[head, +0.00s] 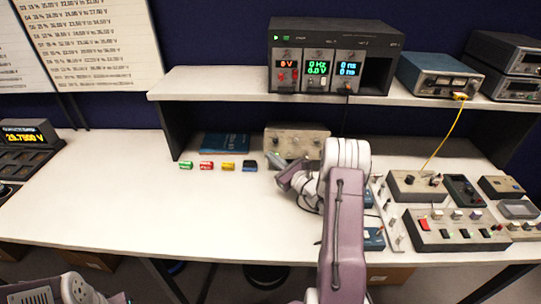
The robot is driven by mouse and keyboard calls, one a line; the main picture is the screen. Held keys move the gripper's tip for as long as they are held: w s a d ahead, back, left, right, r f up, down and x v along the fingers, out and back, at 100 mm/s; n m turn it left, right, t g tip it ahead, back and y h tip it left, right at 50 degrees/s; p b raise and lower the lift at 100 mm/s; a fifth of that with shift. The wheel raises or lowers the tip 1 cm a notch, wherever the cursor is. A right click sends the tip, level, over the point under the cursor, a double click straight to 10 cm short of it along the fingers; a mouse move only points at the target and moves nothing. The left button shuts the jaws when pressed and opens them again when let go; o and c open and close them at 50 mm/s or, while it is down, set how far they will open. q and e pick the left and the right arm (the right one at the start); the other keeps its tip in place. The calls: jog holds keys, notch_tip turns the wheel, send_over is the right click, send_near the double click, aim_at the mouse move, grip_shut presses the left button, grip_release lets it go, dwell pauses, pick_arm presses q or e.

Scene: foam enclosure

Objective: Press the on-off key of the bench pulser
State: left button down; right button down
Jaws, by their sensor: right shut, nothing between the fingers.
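A small beige box with a row of knobs on its front (312,145), which looks like the bench pulser, stands on the white bench under the shelf. Its lower left front is partly hidden by my right gripper, so I cannot make out the on-off key. My right gripper (277,163) is shut and empty, its tips close in front of the box's lower left front. I cannot tell whether they touch it. Part of my left arm shows at the bottom left, but its gripper is not in view.
Several small coloured blocks (207,165) lie left of the box, before a blue book (224,145). The shelf (220,82) overhangs behind, carrying a rack instrument (333,58). Control boxes (455,232) crowd the right. The bench's left middle is clear.

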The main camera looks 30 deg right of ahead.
jog(key=shift+s+a+r, duration=0.2)
jog(key=shift+s+a, duration=0.05)
jog(key=shift+s, duration=0.2)
jog(key=s+a, duration=0.1)
jog(key=s+a+r, duration=0.1)
jog(key=s, duration=0.1)
jog(key=s+a+r+p, duration=0.1)
jog(key=shift+s+r, duration=0.15)
jog(key=shift+s, duration=0.2)
jog(key=shift+d, duration=0.1)
